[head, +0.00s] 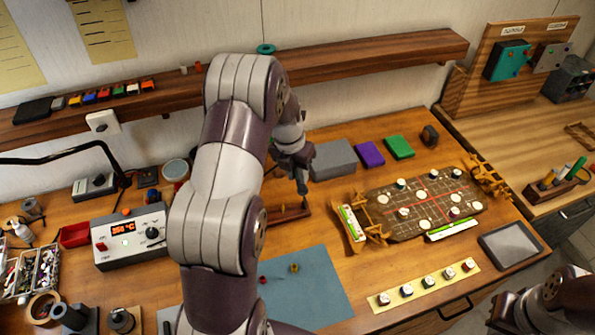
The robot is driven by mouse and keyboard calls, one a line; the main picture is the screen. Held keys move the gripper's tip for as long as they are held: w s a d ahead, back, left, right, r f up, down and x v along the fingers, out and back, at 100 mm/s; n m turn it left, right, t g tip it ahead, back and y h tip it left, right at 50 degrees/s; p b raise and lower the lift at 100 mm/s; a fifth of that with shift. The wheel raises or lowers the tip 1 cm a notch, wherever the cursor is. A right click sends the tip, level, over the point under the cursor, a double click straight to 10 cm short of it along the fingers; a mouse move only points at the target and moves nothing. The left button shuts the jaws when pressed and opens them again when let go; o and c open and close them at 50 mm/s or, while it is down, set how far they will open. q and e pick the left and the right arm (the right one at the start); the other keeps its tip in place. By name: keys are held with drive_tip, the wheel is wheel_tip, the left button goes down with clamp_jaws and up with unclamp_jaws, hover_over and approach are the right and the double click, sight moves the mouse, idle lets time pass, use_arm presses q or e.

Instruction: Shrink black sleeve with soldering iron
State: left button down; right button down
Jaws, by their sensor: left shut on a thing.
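My left arm crosses the middle of the head view, and its gripper (299,166) is above the wooden stand (287,214). It is shut on a slim dark tool (302,185) that points down; it looks like the soldering iron, but its tip is hard to make out. The soldering station (133,238), with a lit orange display, stands at left. A wooden holder carries a brown circuit board (409,226) with red lines and several round pale parts. I cannot pick out the black sleeve.
A blue mat (318,290) with small red and yellow pieces lies in front. A grey box (333,160), purple block (370,154) and green block (399,147) stand behind. A yellow strip (421,289) with several knobs and a grey tablet (510,247) lie at right.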

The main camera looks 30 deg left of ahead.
use_arm(q)
drive_tip(key=shift+w+a+f, duration=0.15)
drive_tip(key=shift+w+f, duration=0.05)
drive_tip(key=shift+w, duration=0.05)
drive_tip(key=shift+f, duration=0.3)
drive_tip(key=shift+a+f, duration=0.1)
drive_tip(key=shift+f, duration=0.1)
drive_tip(key=shift+r, duration=0.1)
idle(0.3)
drive_tip(key=shift+p, duration=0.45)
drive_tip(key=shift+s, duration=0.1)
drive_tip(key=shift+r, duration=0.1)
idle(3.6)
